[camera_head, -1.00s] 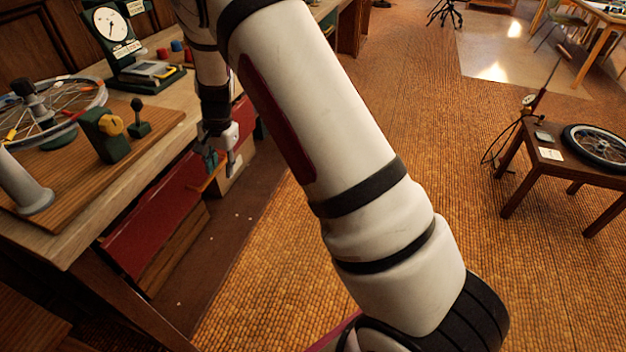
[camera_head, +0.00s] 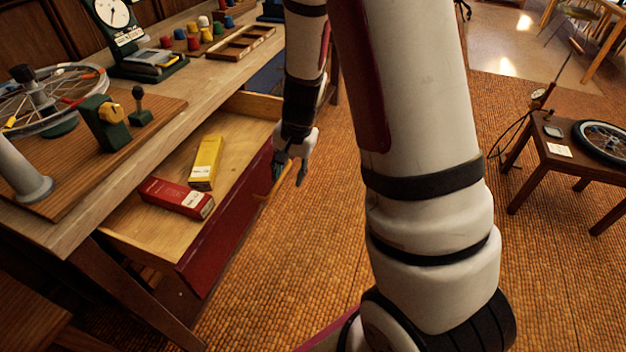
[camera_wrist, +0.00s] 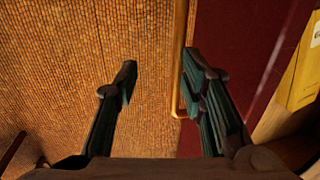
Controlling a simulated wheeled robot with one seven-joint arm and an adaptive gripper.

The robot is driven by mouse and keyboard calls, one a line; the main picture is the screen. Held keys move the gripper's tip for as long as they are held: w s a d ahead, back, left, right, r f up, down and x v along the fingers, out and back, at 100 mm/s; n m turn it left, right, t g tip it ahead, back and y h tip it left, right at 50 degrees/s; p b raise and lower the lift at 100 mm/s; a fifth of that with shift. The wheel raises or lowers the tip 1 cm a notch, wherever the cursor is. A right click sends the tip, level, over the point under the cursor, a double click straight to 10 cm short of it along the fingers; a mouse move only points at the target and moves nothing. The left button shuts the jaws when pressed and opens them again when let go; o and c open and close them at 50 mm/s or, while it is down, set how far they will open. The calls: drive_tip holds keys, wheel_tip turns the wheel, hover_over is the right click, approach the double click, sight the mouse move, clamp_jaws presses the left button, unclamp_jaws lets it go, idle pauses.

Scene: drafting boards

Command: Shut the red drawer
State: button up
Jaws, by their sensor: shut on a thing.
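The red drawer (camera_head: 228,232) stands pulled out from under the workbench, with its wooden inside showing. It holds a red box (camera_head: 177,197) and a yellow box (camera_head: 206,162). A brass-coloured handle (camera_head: 270,187) is on its red front. My gripper (camera_head: 288,172) is at this handle, outside the drawer front. In the wrist view, the handle (camera_wrist: 179,50) runs by the right finger of my gripper (camera_wrist: 160,78), and the red front (camera_wrist: 240,55) lies to its right.
The workbench (camera_head: 75,233) carries a wheel (camera_head: 75,88), a dial gauge, several coloured pots and a wooden tray (camera_head: 240,43). A small table (camera_head: 562,168) with a wheel stands at the right. Woven flooring (camera_head: 270,290) in front of the drawer is clear.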

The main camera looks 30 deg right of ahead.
drive_tip(key=s+d+b, duration=0.1)
drive_tip(key=s+d, duration=0.2)
drive_tip(key=s, duration=0.2)
drive_tip(key=shift+d, duration=0.35)
wheel_tip(320, 180, up, 16)
drive_tip(key=s+d+p, duration=0.1)
drive_tip(key=s+p, duration=0.1)
drive_tip(key=p, duration=1.1)
drive_tip(key=shift+s+d+f, duration=0.2)
drive_tip(key=shift+d+f, duration=0.05)
drive_tip(key=shift+d, duration=0.1)
idle(0.4)
idle(0.3)
